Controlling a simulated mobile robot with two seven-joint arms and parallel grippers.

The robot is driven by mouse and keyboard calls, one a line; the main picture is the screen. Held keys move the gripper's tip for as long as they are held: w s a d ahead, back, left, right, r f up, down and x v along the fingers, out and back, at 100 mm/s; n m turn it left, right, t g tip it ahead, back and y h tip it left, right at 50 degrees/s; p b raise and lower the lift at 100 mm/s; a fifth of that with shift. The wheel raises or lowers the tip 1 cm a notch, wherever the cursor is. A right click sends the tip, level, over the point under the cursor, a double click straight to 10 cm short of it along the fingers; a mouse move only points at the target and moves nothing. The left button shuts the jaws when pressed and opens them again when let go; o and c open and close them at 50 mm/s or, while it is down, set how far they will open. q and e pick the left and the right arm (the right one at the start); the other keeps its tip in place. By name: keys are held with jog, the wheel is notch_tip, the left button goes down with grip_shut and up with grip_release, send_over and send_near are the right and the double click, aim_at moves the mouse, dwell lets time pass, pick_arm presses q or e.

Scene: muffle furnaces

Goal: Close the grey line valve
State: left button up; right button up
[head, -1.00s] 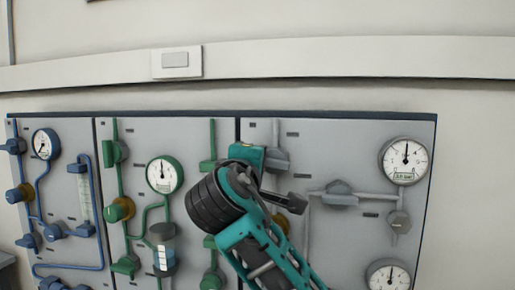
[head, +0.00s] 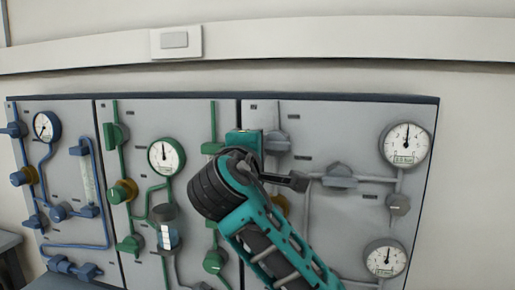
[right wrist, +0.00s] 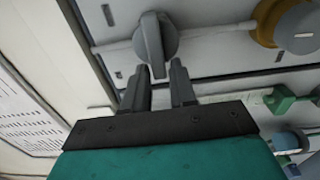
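The grey line valve (head: 277,142) is at the top of the grey right-hand panel, on a grey pipe. In the right wrist view its knob (right wrist: 155,42) has a long raised handle lying across the pipe. My right gripper (head: 265,145) is just left of this valve in the head view, its fingers mostly hidden. In the right wrist view the fingers of the gripper (right wrist: 158,88) are apart with nothing between them at their bases; the handle's near end is at the gap between the tips. Contact cannot be told. My left gripper is not in view.
A second grey valve (head: 340,176) sits right of my arm, with two gauges, the upper one (head: 405,145) and the lower one (head: 385,258). A green panel (head: 140,105) and a blue-piped panel (head: 65,110) stand to the left. My right forearm covers the lower grey panel.

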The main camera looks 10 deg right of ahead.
jog(key=shift+o, duration=1.3)
jog(key=b+v, duration=0.1)
jog(key=v, duration=1.2)
jog(key=shift+b, duration=0.3)
